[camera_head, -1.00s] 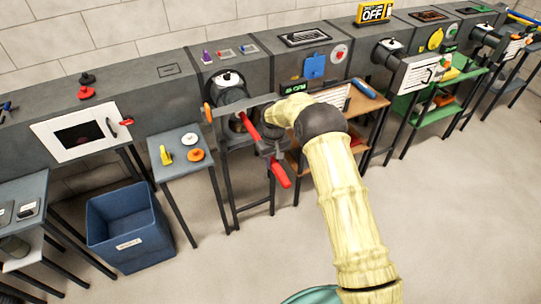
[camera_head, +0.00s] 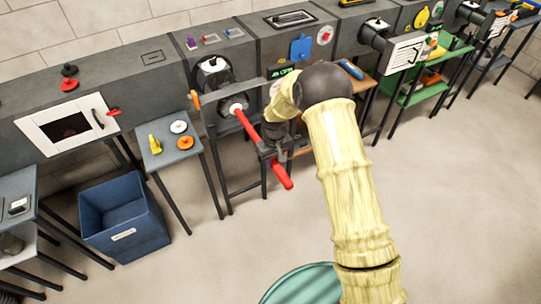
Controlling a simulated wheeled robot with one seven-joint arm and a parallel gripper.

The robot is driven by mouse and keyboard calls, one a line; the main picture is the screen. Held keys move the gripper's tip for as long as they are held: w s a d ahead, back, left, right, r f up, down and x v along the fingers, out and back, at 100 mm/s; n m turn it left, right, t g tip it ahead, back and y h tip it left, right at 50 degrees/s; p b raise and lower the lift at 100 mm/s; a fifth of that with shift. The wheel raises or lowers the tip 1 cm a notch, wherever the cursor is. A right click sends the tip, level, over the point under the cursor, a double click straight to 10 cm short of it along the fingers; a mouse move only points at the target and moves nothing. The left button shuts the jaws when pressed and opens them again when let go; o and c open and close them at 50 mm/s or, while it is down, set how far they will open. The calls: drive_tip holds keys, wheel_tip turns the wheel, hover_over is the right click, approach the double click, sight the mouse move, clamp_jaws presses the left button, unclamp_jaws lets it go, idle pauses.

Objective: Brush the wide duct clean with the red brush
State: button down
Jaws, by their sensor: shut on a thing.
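The red brush (camera_head: 247,127) slants from the upper left down to a red handle end (camera_head: 286,183). My gripper (camera_head: 270,148) is shut on its red shaft. I cannot tell how deep the head sits in the duct, or whether the head is just outside. Dirt inside the duct is hidden.
A small grey table (camera_head: 165,160) with a yellow cone and round pieces stands left of the duct. A blue bin (camera_head: 122,225) is on the floor. Another grey duct (camera_head: 374,35) is at the right, beside a white slotted panel. The floor at right is clear.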

sight(255, 134)
drive_tip(key=shift+s+d, duration=0.6)
drive_tip(key=shift+s, duration=0.3)
drive_tip(key=shift+w+a+b, duration=0.2)
drive_tip(key=shift+w+a, duration=0.8)
drive_tip(key=shift+w, duration=0.45)
drive_tip(key=shift+w+a+b, duration=0.25)
drive_tip(key=shift+w+a, duration=0.7)
drive_tip(key=shift+w, duration=0.45)
drive_tip(key=shift+w+a+b, duration=0.2)
drive_tip(key=shift+w+a, duration=0.8)
drive_tip(key=shift+w, duration=0.45)
drive_tip(key=shift+w+a+f+b, duration=0.1)
drive_tip(key=shift+w+a+b, duration=0.25)
drive_tip(key=shift+w+a, duration=0.35)
drive_tip(key=shift+w+a+r+b, duration=0.1)
drive_tip(key=shift+w+a+b, duration=0.25)
drive_tip(key=shift+w, duration=0.5)
drive_tip(key=shift+w+a+f+b, duration=0.1)
drive_tip(key=shift+w+a+b, duration=0.2)
drive_tip(key=shift+w+a, duration=0.5)
drive_tip(key=shift+w, duration=0.35)
drive_tip(key=shift+s+r, duration=0.1)
drive_tip(key=shift+r, duration=0.1)
